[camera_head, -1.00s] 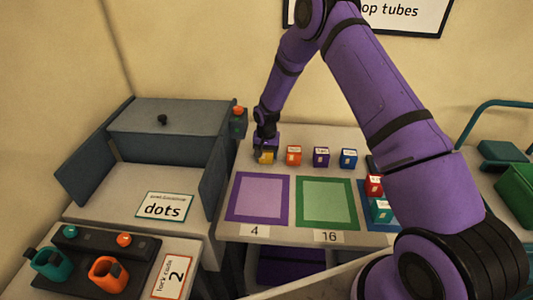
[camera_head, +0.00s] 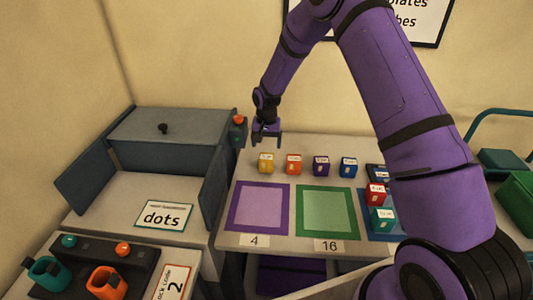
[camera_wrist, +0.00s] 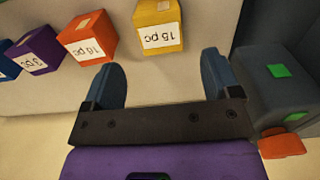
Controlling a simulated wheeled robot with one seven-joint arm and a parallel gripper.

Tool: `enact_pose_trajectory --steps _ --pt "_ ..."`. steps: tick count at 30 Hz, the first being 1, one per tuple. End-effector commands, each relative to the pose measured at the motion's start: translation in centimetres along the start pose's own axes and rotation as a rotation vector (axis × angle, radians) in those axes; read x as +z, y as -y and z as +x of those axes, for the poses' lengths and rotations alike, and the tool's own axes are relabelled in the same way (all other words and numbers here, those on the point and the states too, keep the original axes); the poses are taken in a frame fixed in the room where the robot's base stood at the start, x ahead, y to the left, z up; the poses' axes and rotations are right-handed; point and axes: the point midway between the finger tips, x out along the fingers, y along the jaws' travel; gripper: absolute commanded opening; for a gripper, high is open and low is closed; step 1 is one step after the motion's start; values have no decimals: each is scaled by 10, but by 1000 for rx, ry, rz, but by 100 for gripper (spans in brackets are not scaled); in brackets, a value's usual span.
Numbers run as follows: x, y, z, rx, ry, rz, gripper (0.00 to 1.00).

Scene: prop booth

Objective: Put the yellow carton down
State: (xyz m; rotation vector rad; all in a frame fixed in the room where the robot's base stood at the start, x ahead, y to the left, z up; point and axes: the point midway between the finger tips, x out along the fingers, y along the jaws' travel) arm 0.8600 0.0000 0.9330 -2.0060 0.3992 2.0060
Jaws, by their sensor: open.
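The yellow carton (camera_head: 266,163) stands upright on the table at the left end of a row of small cartons. In the wrist view the yellow carton (camera_wrist: 159,27) shows a label reading "15 pc" and lies beyond the fingertips, apart from them. My gripper (camera_head: 266,141) is above and behind the yellow carton in the head view. It is open and empty, and its two fingers (camera_wrist: 168,75) are spread wide in the wrist view.
Orange (camera_head: 294,164), purple (camera_head: 321,166) and blue (camera_head: 348,167) cartons stand to the right of the yellow one. Purple (camera_head: 233,208) and green (camera_head: 301,211) bordered squares lie in front. A grey post with a red-orange top (camera_head: 238,133) stands close left of my gripper.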

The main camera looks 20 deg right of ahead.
Motion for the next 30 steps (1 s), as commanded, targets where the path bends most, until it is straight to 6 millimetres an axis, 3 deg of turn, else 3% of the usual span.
enact_pose_trajectory --steps 3,13,16,23,30 --pt "0 0 -15 0 -1 1 83" --pt "0 0 -27 0 -2 -1 83" --pt "2 -3 -41 -2 -11 -9 83" --pt "18 -21 -120 -10 -66 -54 83" --pt "53 -49 -204 -16 -127 -108 83"
